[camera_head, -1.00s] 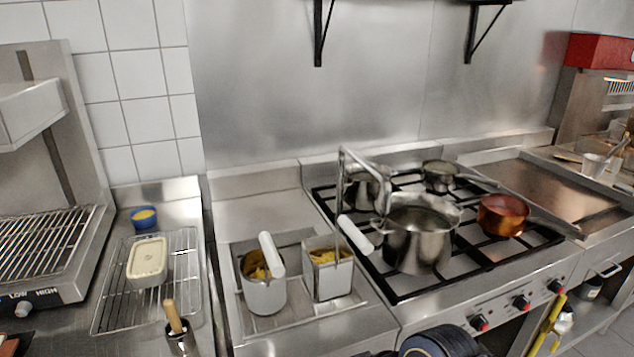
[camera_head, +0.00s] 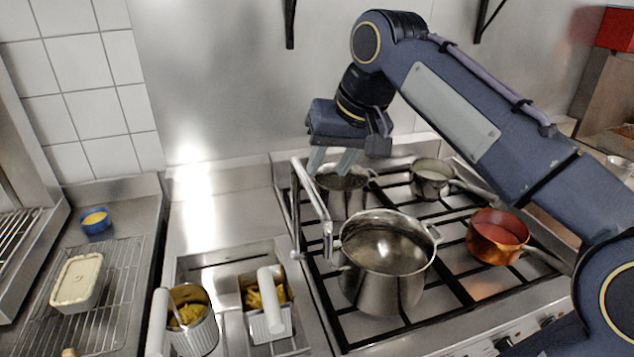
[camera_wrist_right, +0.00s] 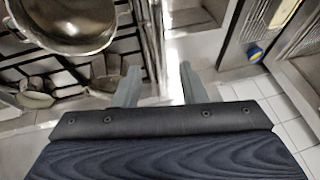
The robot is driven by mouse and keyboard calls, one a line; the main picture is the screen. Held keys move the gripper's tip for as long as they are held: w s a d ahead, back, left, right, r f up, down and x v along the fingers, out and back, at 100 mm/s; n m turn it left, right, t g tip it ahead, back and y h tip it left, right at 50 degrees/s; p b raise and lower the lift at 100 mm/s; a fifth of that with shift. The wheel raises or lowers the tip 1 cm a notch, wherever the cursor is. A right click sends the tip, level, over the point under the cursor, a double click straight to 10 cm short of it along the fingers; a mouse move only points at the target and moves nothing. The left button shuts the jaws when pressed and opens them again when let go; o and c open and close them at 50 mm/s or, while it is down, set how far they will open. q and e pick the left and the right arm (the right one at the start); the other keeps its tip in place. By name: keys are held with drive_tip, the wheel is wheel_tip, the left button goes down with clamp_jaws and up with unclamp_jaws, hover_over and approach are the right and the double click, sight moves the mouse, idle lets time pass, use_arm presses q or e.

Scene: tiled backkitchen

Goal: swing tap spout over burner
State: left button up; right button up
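The tap is a thin metal pipe that rises at the left edge of the stove. Its spout (camera_head: 312,192) runs forward and slightly right, and its end hangs down at the left side of a large steel pot (camera_head: 385,262) on the front burner. My right gripper (camera_head: 333,165) points down just behind and right of the tap's upper bend, over a smaller steel pot (camera_head: 345,202). My left gripper is out of view.
A copper pan (camera_head: 497,236) and a small steel pan (camera_head: 432,180) stand on the stove at the right. Two fryer baskets with yellow food, one of them the right basket (camera_head: 265,305), sit left of the stove. A steel wall is behind.

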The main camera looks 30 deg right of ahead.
sight(315, 192)
drive_tip(key=x, duration=0.7)
drive_tip(key=shift+w+f, duration=0.15)
drive_tip(key=shift+w, duration=0.1)
clamp_jaws()
